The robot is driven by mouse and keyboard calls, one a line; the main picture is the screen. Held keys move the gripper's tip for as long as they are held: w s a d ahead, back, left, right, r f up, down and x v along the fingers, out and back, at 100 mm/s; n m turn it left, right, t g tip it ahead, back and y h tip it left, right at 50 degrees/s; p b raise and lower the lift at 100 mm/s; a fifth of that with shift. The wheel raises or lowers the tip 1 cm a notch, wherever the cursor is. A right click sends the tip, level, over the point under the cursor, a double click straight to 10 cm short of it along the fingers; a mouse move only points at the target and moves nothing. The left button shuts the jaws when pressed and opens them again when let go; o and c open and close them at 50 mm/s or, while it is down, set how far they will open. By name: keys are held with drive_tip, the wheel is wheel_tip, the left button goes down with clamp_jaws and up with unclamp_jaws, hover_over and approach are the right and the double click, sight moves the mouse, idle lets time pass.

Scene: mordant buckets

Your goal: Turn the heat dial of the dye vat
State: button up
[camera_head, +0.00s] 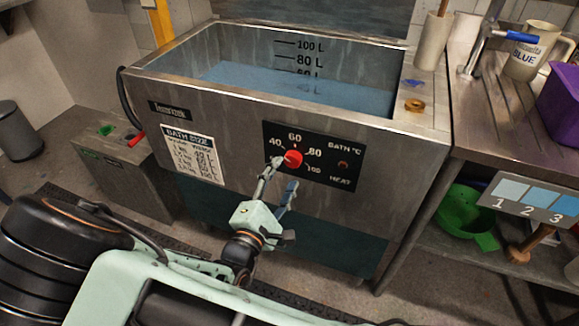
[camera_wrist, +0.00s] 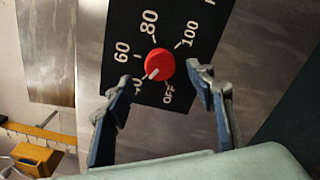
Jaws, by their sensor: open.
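The dye vat (camera_head: 240,150) is a steel tank with blue liquid inside. Its black control panel (camera_head: 345,178) carries a red heat dial (camera_head: 293,158) with marks from OFF and 40 up to 100. In the wrist view the red dial (camera_wrist: 159,64) has a white pointer line aimed roughly at the 40 mark, which a finger partly covers. My gripper (camera_head: 283,174) is in front of the panel, close to the dial. In the wrist view my gripper (camera_wrist: 165,92) is open, its fingers below the dial to either side, with nothing between them. I cannot tell whether a finger touches the dial.
A steel counter (camera_head: 480,115) on the right holds a mug (camera_head: 532,50) and a purple container (camera_head: 562,105). A green colander (camera_head: 465,215) sits on the shelf below. A grey box (camera_head: 130,165) stands left of the vat.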

sight(291, 162)
drive_tip(key=x, duration=0.5)
drive_tip(key=shift+b, duration=0.4)
drive_tip(key=c, duration=1.2)
drive_tip(key=shift+o, duration=0.2)
